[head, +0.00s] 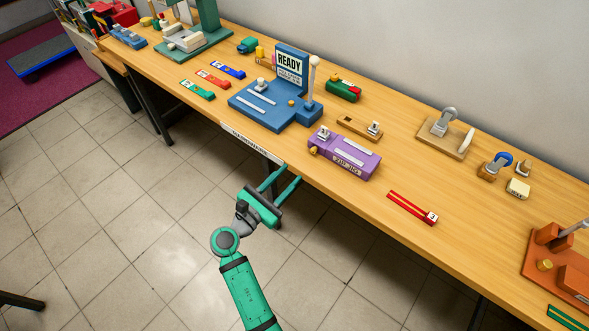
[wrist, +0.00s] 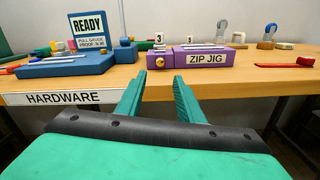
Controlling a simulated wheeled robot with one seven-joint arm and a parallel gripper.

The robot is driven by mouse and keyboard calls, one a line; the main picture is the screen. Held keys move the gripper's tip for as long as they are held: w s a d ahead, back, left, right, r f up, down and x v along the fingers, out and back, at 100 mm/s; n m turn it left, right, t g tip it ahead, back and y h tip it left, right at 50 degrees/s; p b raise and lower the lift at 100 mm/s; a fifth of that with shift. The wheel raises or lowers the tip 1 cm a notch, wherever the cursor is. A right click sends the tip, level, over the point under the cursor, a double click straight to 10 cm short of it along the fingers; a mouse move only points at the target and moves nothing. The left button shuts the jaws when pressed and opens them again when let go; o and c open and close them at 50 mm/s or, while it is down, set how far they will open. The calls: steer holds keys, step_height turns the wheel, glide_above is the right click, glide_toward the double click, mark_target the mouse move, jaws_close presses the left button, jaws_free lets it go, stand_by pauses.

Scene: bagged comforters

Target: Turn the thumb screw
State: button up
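My gripper (head: 281,174) is green, open and empty, in front of the table's front edge with its fingers pointing toward the table. In the wrist view my gripper (wrist: 159,80) shows two separate fingers with the purple ZIP JIG (wrist: 202,57) beyond them. The purple jig (head: 345,155) sits near the front edge, right of the gripper. A gold knob (head: 314,150) is on its left end; it also shows in the wrist view (wrist: 160,62). Other gold knobs are on the blue READY fixture (head: 291,103) and the orange fixture (head: 545,264). No label shows which is the thumb screw.
The wooden table (head: 455,205) runs along the wall, with a HARDWARE label (head: 252,143) on its front edge. Red tongs (head: 413,207) lie right of the purple jig. Coloured strips (head: 213,78) and a green machine (head: 205,40) are at left. The floor (head: 130,215) in front is clear.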

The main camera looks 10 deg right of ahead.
steer(key=shift+s+a, duration=0.2)
